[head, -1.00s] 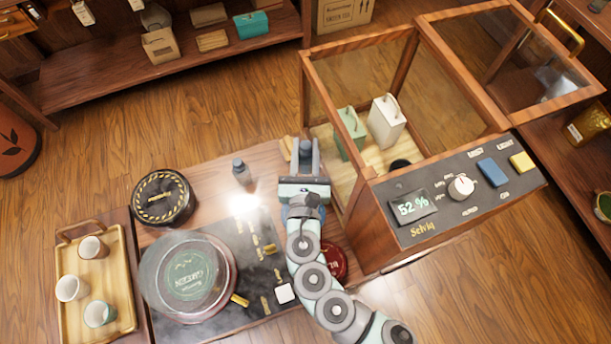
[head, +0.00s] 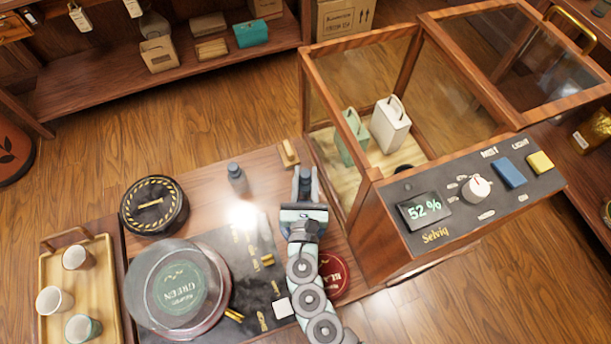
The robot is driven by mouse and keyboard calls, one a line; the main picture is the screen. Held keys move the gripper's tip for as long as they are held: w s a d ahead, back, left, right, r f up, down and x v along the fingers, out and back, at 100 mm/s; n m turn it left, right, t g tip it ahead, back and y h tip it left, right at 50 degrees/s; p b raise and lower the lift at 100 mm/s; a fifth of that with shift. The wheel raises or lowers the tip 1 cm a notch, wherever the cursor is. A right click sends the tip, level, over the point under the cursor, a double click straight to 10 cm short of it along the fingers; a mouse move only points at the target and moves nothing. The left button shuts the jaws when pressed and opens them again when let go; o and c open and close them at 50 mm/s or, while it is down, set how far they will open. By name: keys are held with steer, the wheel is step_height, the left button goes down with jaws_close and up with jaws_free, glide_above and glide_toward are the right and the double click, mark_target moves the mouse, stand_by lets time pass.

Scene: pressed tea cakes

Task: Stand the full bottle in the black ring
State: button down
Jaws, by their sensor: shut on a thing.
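My gripper (head: 305,188) is above the right part of the wooden table, just left of the glass cabinet. It is shut on a grey-blue bottle (head: 305,176), which is partly hidden by the fingers. A second small grey-blue bottle (head: 237,177) stands upright on the table to the left, apart from my gripper. I cannot tell from the picture how full either bottle is. A dark round thing, perhaps the black ring (head: 403,168), shows on the cabinet floor behind the control panel. Its near part is hidden by the panel.
The open-topped cabinet (head: 350,205) has wooden frame edges and holds a green and a white canister (head: 390,128). A black-and-yellow round tin (head: 153,207), a glass-covered green cake (head: 178,290) and a cup tray (head: 102,310) are at left. The panel (head: 425,208) reads 52 %.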

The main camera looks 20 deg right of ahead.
steer(key=shift+f, duration=0.25)
steer(key=c, duration=1.1)
jaws_free()
steer(key=shift+o, duration=0.2)
steer(key=shift+r, duration=0.25)
steer(key=shift+s+a, duration=0.1)
steer(key=shift+s, duration=0.1)
steer(key=v, duration=1)
steer(key=shift+s+a, duration=0.15)
steer(key=shift+s, duration=0.15)
steer(key=shift+s+a, duration=0.1)
steer(key=shift+s, duration=0.4)
steer(key=shift+c, duration=0.3)
